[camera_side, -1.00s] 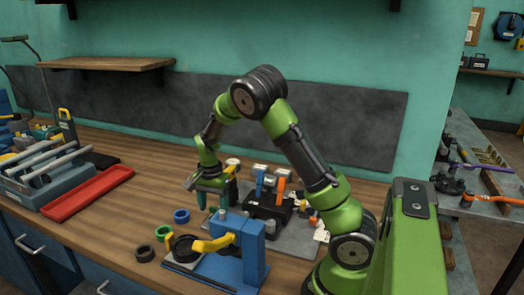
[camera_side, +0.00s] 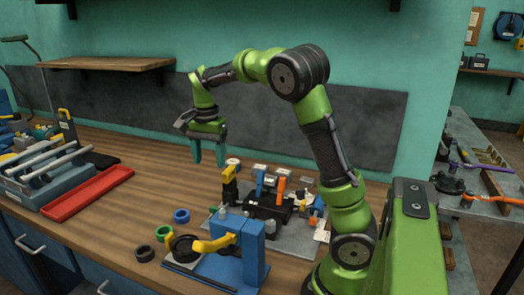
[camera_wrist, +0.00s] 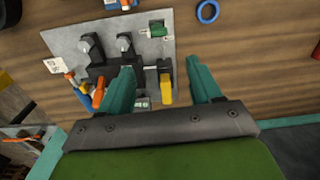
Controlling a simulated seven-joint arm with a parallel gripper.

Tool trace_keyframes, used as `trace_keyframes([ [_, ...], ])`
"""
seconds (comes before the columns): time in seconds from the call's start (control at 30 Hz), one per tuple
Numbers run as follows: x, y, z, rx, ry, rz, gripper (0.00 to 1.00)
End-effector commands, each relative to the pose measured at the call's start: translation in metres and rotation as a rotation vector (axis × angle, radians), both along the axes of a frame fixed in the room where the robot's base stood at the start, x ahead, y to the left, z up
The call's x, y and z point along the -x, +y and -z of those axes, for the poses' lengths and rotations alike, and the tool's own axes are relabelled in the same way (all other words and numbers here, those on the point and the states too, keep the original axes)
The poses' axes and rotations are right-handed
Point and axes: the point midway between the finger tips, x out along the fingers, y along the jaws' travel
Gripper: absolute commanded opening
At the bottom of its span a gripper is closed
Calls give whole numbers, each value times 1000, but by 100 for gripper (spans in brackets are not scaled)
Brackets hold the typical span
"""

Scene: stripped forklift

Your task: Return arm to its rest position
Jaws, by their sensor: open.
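My gripper (camera_side: 208,154) is raised above the bench in the side view, its two teal fingers pointing down, apart and empty. In the wrist view the gripper (camera_wrist: 160,85) also shows open, with bare space and a yellow-handled part (camera_wrist: 165,87) seen below between the fingers. The grey mat (camera_side: 292,240) lies on the bench below and to the right of the fingers. A black fixture (camera_side: 268,206) stands on it, with blue-handled (camera_side: 260,180) and orange-handled (camera_side: 281,187) parts upright in it. The yellow-handled part shows upright at the left of the fixture (camera_side: 229,174).
A blue press-like device (camera_side: 250,252) with a yellow lever stands at the bench front. Blue (camera_side: 181,215), green (camera_side: 163,232) and black (camera_side: 145,253) rings lie left of it. A red tray (camera_side: 88,192) and grey toolbox (camera_side: 45,178) are at left. The air around my gripper is clear.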

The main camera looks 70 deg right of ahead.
Motion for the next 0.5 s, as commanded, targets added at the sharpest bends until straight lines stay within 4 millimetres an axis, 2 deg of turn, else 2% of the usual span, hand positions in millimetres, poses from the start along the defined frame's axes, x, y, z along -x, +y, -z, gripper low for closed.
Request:
trace_keyframes([
  [0.13, 0, 0, -8, -1, -1, 0, 64],
  [0.5, -1, -1, -8, 7, -6, -26, 64],
])
